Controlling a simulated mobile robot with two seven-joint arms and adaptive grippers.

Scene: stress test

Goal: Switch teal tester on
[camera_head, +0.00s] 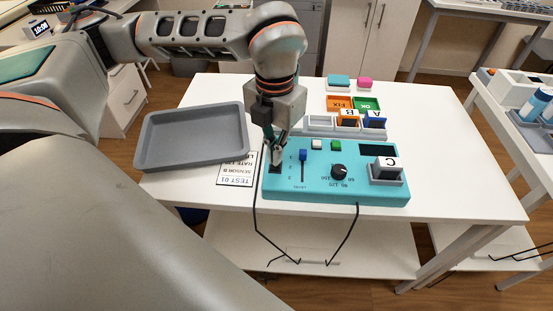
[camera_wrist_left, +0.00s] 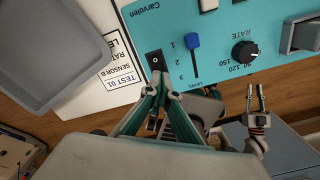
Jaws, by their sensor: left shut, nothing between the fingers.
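The teal tester (camera_head: 330,190) lies on the white table, with a blue slider (camera_head: 303,155), a dark knob (camera_head: 339,172) and a black switch at its left end. In the left wrist view the black switch (camera_wrist_left: 155,62) shows a white "O" mark; its near part is hidden by my fingers, and I cannot tell which way it is tipped. My left gripper (camera_head: 275,160) is shut and empty, pointing down at the switch. In the left wrist view its tips (camera_wrist_left: 155,92) are at the switch's near end; contact is unclear. My right gripper (camera_wrist_left: 255,95) shows small there, fingers apart, away from the tester.
A grey tray (camera_head: 195,165) lies left of the tester, and a printed card (camera_head: 236,170) beside it. Coloured blocks and bins (camera_head: 352,105) stand behind. Black cables (camera_head: 262,235) hang over the front edge.

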